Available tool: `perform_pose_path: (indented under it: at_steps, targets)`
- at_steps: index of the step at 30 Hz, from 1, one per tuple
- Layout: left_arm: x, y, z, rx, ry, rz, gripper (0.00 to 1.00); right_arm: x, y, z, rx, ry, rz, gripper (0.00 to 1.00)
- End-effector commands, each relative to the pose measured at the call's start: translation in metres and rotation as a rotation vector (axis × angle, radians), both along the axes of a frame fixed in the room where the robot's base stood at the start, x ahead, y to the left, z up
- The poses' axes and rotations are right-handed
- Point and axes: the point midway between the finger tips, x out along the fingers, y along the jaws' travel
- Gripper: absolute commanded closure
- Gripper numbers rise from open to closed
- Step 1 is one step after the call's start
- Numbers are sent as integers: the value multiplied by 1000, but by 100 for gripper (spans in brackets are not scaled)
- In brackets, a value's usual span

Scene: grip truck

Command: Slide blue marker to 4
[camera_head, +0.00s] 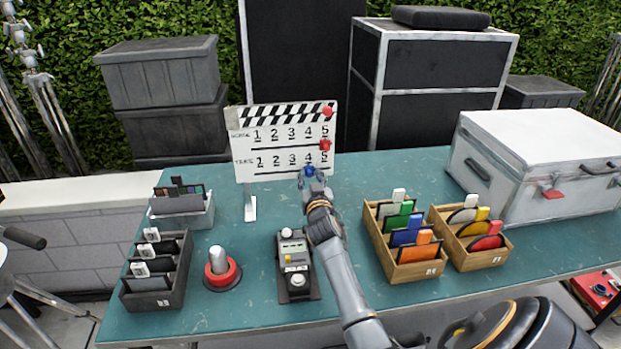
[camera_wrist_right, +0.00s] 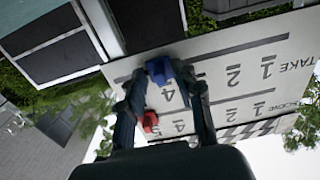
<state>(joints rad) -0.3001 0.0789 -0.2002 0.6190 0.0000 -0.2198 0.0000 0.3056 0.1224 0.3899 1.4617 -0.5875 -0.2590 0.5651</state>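The white clapperboard (camera_head: 283,143) stands upright at the back of the table, with rows of numbers 1 to 5 for scene and take. The blue marker (camera_head: 308,170) is at its lower edge, just below the 4 of the take row. It also shows in the right wrist view (camera_wrist_right: 158,68), where the board appears upside down. My right gripper (camera_head: 312,180) reaches the board there, its fingers apart on either side of the marker. I cannot tell whether both fingers touch it.
Red markers sit at the board's top right (camera_head: 327,111) and by the scene 5 (camera_head: 325,145). A control box (camera_head: 295,265) and a red-based button (camera_head: 221,270) stand in front. Wooden card trays (camera_head: 418,272) are on the right, a dark tray (camera_head: 155,300) on the left.

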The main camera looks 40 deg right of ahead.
Motion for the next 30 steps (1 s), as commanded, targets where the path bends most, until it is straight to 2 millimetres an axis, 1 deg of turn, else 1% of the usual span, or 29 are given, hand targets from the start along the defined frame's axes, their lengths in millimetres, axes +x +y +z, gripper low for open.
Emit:
perform_pose_path:
  at_steps: [1, 4, 7, 15, 18, 21, 25, 30]
  targets:
    - [-2, 4, 0, 5, 3, -2, 60, -1, 1, -1, 1, 1, 0, 66]
    - [-2, 3, 0, 4, 2, -1, 60, -5, 4, -2, 1, 2, 1, 66]
    - [-1, 2, 0, 2, 2, -1, 60, -17, 11, -2, 1, 1, 1, 66]
    - [0, 1, 0, 1, 0, 0, 60, -66, 41, -2, 2, 2, 1, 66]
    - [0, 1, 0, 1, 0, 0, 60, -82, 50, -1, 1, 0, 0, 66]
    - [0, 1, 0, 1, -1, 0, 60, -93, 57, -1, 1, 0, 1, 66]
    - [1, 1, 0, 1, -1, 0, 60, -101, 62, 0, 0, 0, 0, 66]
    - [1, 1, 0, 1, -1, 0, 60, -103, 63, 0, 0, 0, 0, 66]
